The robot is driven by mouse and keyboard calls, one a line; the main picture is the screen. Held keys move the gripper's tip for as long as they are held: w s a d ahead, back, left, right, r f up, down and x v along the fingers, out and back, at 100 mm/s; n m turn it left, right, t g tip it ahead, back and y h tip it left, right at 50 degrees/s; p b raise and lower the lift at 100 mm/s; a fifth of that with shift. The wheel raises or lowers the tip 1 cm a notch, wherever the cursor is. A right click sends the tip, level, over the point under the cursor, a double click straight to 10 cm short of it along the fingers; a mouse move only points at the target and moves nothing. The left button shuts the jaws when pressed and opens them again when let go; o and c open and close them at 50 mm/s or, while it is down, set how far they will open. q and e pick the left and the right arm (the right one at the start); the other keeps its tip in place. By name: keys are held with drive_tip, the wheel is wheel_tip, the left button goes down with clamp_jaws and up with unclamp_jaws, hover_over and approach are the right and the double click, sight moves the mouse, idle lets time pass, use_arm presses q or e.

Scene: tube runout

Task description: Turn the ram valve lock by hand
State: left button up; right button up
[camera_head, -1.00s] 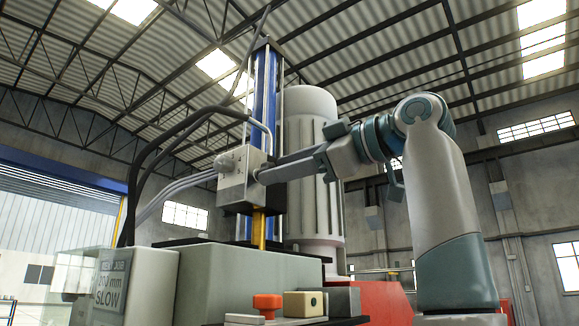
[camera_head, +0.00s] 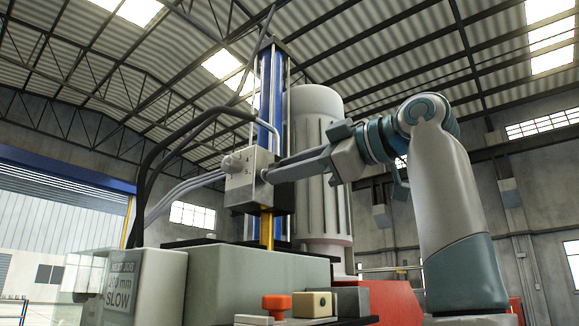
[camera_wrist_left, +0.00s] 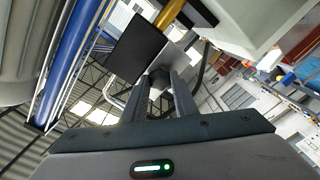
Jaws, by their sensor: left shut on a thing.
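The valve block (camera_head: 240,188) is a pale grey box high on the machine, with small digits on its front face and a round knob at its left. My left gripper (camera_head: 268,175) reaches in from the picture's right, its narrow fingers against the block's right side. It is shut on the ram valve lock, which the fingertips largely hide. In the left wrist view, both dark fingers (camera_wrist_left: 160,80) run up to a small dark part at the block (camera_wrist_left: 178,55), beside a black plate (camera_wrist_left: 138,45). My right gripper is not in view.
A blue column (camera_head: 270,95) and pale ribbed cylinder (camera_head: 320,150) stand close behind the fingers. Black hoses (camera_head: 150,165) arch at the left. A gold rod (camera_head: 267,232) runs below the block. An orange knob (camera_head: 277,303) and cream block (camera_head: 307,303) sit low in front.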

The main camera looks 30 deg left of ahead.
use_arm(q)
drive_tip(key=shift+n, duration=1.2)
drive_tip(key=o, duration=0.9)
drive_tip(key=shift+d, duration=0.15)
drive_tip(key=shift+s+d, duration=0.15)
drive_tip(key=shift+d, duration=1.3)
drive_tip(key=shift+s+d, duration=0.1)
drive_tip(key=shift+d, duration=1.35)
